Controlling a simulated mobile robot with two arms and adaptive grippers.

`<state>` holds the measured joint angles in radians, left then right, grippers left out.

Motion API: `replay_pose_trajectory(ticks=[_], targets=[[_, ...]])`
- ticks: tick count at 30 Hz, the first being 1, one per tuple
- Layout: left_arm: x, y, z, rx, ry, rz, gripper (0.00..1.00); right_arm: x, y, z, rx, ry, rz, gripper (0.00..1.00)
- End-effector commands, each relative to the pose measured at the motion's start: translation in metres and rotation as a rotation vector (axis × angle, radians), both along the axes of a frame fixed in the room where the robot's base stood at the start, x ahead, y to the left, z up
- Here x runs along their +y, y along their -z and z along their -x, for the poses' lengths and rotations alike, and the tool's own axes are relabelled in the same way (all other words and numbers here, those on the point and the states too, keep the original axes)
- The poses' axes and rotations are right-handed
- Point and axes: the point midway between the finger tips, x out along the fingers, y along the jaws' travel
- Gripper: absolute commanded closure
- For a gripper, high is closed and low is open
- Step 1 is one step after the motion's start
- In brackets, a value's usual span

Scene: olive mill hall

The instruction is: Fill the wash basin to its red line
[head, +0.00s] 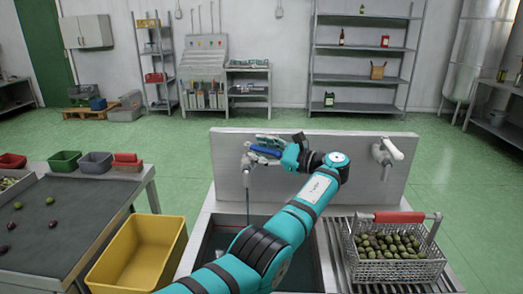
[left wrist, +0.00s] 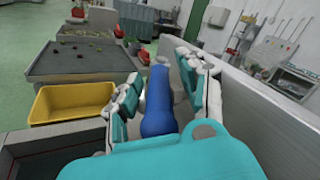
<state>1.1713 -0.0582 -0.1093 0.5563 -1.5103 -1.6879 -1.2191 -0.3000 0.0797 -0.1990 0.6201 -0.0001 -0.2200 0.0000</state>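The wash basin (head: 205,250) is at the bottom middle of the head view, largely covered by my left arm, with dark water visible inside. A thin stream of water (head: 248,205) falls into it from the left tap (head: 247,172). This tap has a blue lever (head: 264,151), which also shows in the left wrist view (left wrist: 159,100). My left gripper (head: 275,149) is at the lever, its fingers close along both sides, and appears shut on it. My right gripper is not in view.
A second tap (head: 385,155) with a white lever is at the right of the backsplash (head: 330,140). A wire basket (head: 385,270) of olives stands on the ribbed drainboard. A yellow crate (head: 140,250) is left of the basin, beside a table (head: 60,230) with loose olives.

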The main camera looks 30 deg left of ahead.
Motion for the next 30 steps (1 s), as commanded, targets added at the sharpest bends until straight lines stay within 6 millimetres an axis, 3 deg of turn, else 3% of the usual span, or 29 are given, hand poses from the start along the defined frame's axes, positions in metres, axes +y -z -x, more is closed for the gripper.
replay_pose_trajectory(ticks=[8, 16, 21, 30], targets=[[-0.009, 0.0, 0.0, 0.001, 0.001, 0.0, 0.59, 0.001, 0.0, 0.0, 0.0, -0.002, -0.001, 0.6], [-0.055, 0.0, -0.001, 0.002, 0.003, 0.001, 0.59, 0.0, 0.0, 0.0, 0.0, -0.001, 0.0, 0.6], [-0.07, 0.0, -0.001, 0.001, 0.0, 0.0, 0.59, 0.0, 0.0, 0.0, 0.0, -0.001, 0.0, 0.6], [-0.075, 0.0, -0.001, 0.0, 0.0, 0.0, 0.59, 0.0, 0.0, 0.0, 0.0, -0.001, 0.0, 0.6]])
